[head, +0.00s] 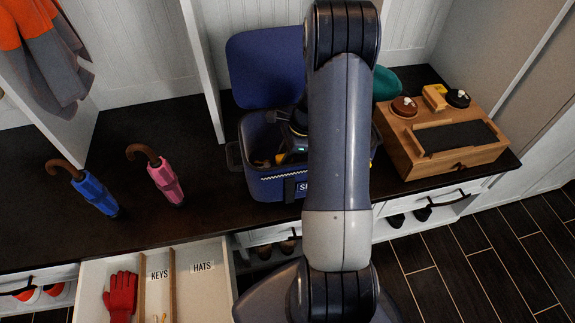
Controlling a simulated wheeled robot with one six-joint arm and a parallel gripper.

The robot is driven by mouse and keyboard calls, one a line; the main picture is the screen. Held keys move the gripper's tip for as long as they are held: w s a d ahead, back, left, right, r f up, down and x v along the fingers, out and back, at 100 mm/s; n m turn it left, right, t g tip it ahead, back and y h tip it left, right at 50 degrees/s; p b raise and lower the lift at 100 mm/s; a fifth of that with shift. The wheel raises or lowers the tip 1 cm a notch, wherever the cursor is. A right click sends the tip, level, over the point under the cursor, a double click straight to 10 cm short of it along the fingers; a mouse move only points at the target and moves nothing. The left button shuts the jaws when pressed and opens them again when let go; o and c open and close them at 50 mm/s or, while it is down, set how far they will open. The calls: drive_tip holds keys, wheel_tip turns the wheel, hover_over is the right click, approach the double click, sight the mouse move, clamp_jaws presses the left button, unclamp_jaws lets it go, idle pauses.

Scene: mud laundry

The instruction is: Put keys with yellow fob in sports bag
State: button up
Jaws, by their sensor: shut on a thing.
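The sports bag (268,187) is a dark blue box-shaped bag on the dark bench top, with its lid (265,68) raised at the back. My gripper (279,158) is at the bag's open top, its fingers reaching into the left part of the opening. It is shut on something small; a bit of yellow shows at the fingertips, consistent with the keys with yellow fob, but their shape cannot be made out. My arm hides the right part of the bag and part of its front label.
An open drawer (210,292) at the front has KEYS and HATS sections and a red glove (121,296). A blue umbrella (96,194) and a pink umbrella (166,181) lie to the left. A wooden box (445,160) stands right of the bag.

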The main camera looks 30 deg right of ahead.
drive_tip(key=shift+f+b, duration=0.45)
drive_tip(key=shift+f, duration=1.75)
drive_tip(key=shift+f, duration=0.25)
drive_tip(key=o, duration=1)
drive_tip(key=shift+r, duration=0.1)
drive_tip(key=p+v, duration=0.2)
drive_tip(key=v, duration=1)
drive_tip(key=shift+r+p, duration=0.15)
drive_tip(key=shift+p, duration=0.2)
